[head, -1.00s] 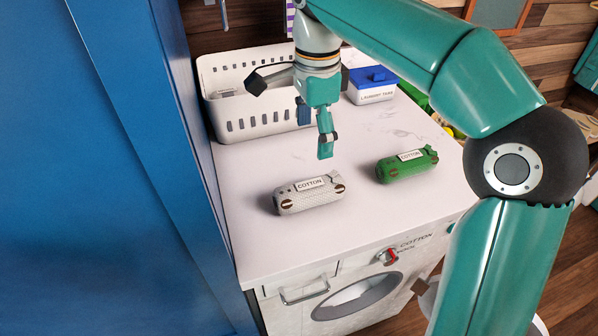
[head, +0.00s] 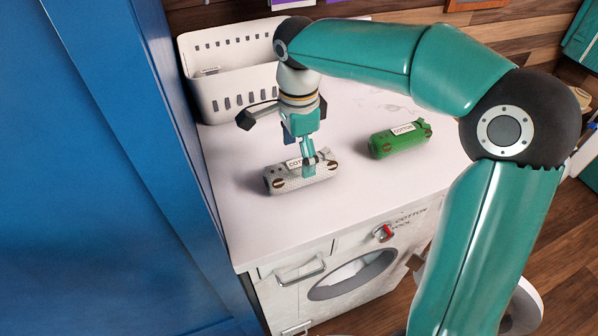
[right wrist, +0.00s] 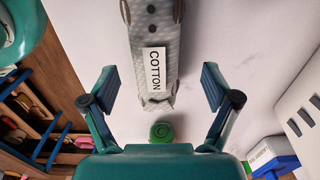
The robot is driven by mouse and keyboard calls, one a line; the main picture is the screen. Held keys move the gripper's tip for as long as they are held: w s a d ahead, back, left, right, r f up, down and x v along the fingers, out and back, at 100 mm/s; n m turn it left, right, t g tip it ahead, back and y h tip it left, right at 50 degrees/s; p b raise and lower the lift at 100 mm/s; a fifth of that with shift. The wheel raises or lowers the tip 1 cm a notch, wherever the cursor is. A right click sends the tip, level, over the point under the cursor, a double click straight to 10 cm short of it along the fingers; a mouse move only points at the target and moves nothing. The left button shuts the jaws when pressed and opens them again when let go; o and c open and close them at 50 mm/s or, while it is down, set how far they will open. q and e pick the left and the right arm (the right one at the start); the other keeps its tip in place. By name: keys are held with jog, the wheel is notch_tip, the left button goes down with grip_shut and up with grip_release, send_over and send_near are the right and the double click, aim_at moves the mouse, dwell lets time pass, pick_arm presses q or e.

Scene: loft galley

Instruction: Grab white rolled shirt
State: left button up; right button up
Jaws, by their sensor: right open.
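The white rolled shirt (head: 284,178), patterned and labelled COTTON, lies on the white counter. In the right wrist view the white rolled shirt (right wrist: 153,85) extends up from between my fingers. My right gripper (head: 305,165) is above the shirt, pointing down, with a finger in front of its near side. In the right wrist view my right gripper (right wrist: 158,92) is open, one finger on each side of the roll, with gaps visible between. A green rolled shirt (head: 398,142), also labelled COTTON, lies to the right. My left gripper is not in view.
A white slotted basket (head: 205,102) stands behind the shirt. The counter (head: 240,222) sits on a washing machine (head: 350,275). A tall blue panel (head: 100,170) rises close on the left. A blue and white box (right wrist: 270,155) shows in the right wrist view.

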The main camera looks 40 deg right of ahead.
jog(key=f, duration=0.5)
jog(key=shift+s+d, duration=0.15)
jog(key=shift+s, duration=0.05)
jog(key=c, duration=1.4)
jog(key=shift+o, duration=0.2)
jog(key=shift+r, duration=0.1)
jog(key=shift+r, duration=0.15)
